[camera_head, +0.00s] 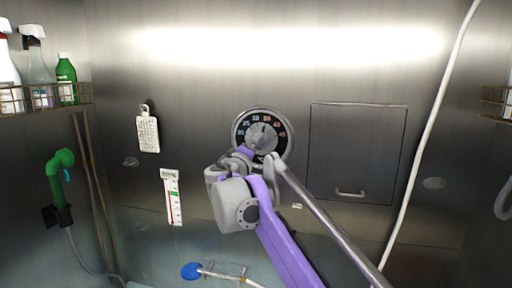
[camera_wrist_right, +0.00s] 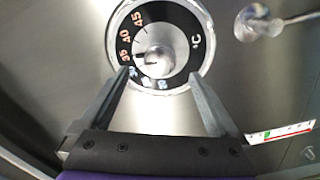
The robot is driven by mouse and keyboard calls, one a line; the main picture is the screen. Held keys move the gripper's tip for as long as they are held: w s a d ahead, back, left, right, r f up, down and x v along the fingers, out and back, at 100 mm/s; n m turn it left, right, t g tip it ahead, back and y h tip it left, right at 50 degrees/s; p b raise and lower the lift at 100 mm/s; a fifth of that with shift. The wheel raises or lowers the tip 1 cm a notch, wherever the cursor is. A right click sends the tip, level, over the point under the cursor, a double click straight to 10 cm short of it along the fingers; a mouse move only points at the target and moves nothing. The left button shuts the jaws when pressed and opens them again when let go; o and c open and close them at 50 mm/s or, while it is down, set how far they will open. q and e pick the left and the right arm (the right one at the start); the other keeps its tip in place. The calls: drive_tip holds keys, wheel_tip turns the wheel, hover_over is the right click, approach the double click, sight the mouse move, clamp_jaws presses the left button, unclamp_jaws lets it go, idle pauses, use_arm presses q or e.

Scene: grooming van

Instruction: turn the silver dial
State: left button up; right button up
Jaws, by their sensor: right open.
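The silver dial (camera_head: 263,137) is on the steel back wall near the middle of the head view, with a black number ring around it. In the right wrist view the dial (camera_wrist_right: 158,60) shows a raised silver knob and the numbers 35, 40 and 45 with a °C mark. My right gripper (camera_wrist_right: 160,80) is open, its two fingers pointing at the dial and lying over the lower part of its ring. I cannot tell whether they touch it. In the head view my right arm hides the dial's lower edge. My left gripper is not in view.
A square hatch (camera_head: 358,150) with a handle is right of the dial. A white hose (camera_head: 425,140) hangs further right. A thermometer strip (camera_head: 172,198) and a white tag (camera_head: 148,134) are on the wall at left. A green sprayer (camera_head: 57,180) and a bottle rack (camera_head: 50,97) are far left.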

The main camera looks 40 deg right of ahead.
drive_tip(key=shift+v, duration=1.65)
